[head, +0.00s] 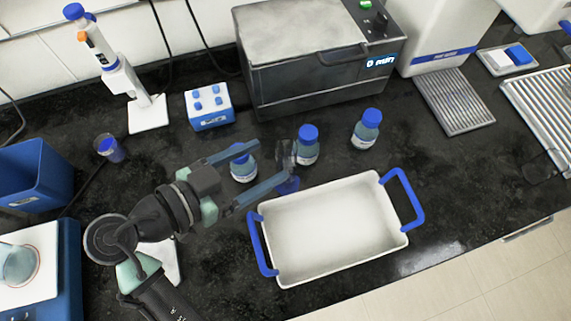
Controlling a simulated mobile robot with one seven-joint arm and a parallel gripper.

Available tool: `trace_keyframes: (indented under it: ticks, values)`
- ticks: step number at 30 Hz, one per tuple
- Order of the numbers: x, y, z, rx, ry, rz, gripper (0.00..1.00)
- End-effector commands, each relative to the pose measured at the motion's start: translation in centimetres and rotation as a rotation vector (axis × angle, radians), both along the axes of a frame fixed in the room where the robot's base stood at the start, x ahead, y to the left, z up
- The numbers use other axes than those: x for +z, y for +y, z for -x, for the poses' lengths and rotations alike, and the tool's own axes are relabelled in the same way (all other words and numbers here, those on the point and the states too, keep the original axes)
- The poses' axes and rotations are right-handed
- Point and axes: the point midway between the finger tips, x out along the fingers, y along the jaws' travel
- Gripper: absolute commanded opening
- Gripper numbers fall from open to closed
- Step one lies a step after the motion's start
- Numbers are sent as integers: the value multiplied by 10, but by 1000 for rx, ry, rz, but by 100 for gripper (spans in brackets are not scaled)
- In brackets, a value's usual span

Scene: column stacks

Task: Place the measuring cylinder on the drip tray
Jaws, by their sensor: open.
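The measuring cylinder (286,155) looks clear and dark with a blue base, and stands upright behind the white tub. My gripper (270,162) is open, with its two blue-grey fingers spread. The tip of the nearer finger overlaps the cylinder in the picture; I cannot tell whether they touch. The farther finger passes over a blue-capped bottle (243,168). The drip tray (453,101) appears to be the grey ribbed plate in front of the white machine at the upper right. It is empty.
A white tub (335,230) with blue handles stands right of my gripper. Two more blue-capped bottles (307,147) (366,130) stand behind it. A grey water bath (315,65) is at the back. Bare dark counter lies between the right bottle and the drip tray.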

Motion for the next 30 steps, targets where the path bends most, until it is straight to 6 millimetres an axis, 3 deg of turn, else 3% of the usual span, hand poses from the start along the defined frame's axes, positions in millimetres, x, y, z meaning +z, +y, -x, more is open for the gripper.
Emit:
trace_keyframes:
  ticks: [3, 21, 30]
  values:
    - [-6, -16, -13, -2, 2, 0, 78]
    - [-33, -64, -51, -1, 2, -1, 78]
    - [-36, -67, -54, 2, 0, -3, 76]
